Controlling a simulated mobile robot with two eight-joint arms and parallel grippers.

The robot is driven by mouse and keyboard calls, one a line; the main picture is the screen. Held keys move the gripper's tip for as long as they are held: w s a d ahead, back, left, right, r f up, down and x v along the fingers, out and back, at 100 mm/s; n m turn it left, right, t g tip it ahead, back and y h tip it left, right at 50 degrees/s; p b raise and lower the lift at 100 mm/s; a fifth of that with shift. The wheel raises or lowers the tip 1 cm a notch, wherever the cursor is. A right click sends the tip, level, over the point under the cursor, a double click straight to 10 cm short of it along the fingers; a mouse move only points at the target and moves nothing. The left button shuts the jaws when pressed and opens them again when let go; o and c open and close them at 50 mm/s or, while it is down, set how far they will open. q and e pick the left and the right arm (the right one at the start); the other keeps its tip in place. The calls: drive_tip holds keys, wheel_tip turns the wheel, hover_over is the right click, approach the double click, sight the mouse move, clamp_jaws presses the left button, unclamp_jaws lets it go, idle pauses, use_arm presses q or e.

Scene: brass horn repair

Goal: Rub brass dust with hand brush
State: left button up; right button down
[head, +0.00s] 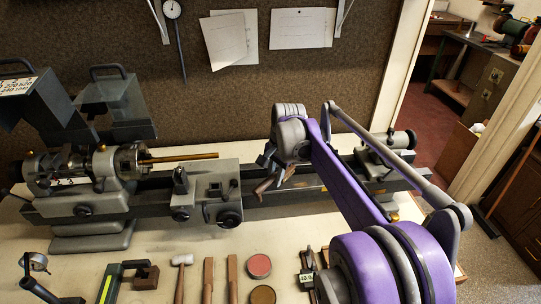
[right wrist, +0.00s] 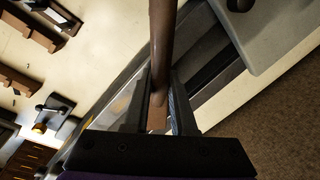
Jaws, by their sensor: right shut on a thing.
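My right gripper (head: 266,163) hangs over the lathe bed, just right of the carriage (head: 215,190). It is shut on a brown wooden handle (head: 264,187), which I take to be the hand brush. In the right wrist view the handle (right wrist: 163,45) stands between the two fingers (right wrist: 158,100) and runs out past the top edge. I cannot make out bristles in either view. A brass rod (head: 185,158) sticks out of the lathe chuck to the left of the gripper. I cannot clearly pick out brass dust. My left gripper is not in view.
The grey lathe (head: 100,207) spans the bench, with its tailstock (head: 385,150) at the right. A mallet (head: 181,270), wooden-handled tools (head: 208,280), a red round tin (head: 259,266) and a brown one (head: 263,294) lie in front. The pale bench between them and the lathe is clear.

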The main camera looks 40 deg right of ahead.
drive_tip(key=r, duration=0.3)
drive_tip(key=shift+d, duration=0.2)
drive_tip(key=shift+d+r+p, duration=0.1)
drive_tip(key=shift+r+p, duration=0.2)
drive_tip(key=shift+p, duration=0.05)
wheel_tip(320, 180, up, 2)
drive_tip(key=shift+r+p, duration=0.15)
drive_tip(key=shift+p, duration=0.4)
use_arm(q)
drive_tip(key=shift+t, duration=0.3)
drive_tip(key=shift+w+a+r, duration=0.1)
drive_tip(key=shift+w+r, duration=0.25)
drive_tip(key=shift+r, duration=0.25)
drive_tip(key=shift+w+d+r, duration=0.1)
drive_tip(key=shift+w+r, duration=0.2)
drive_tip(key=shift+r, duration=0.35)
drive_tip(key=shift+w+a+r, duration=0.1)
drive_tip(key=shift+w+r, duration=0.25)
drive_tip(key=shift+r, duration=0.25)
use_arm(e)
drive_tip(key=shift+s+r, duration=0.1)
drive_tip(key=shift+r, duration=1)
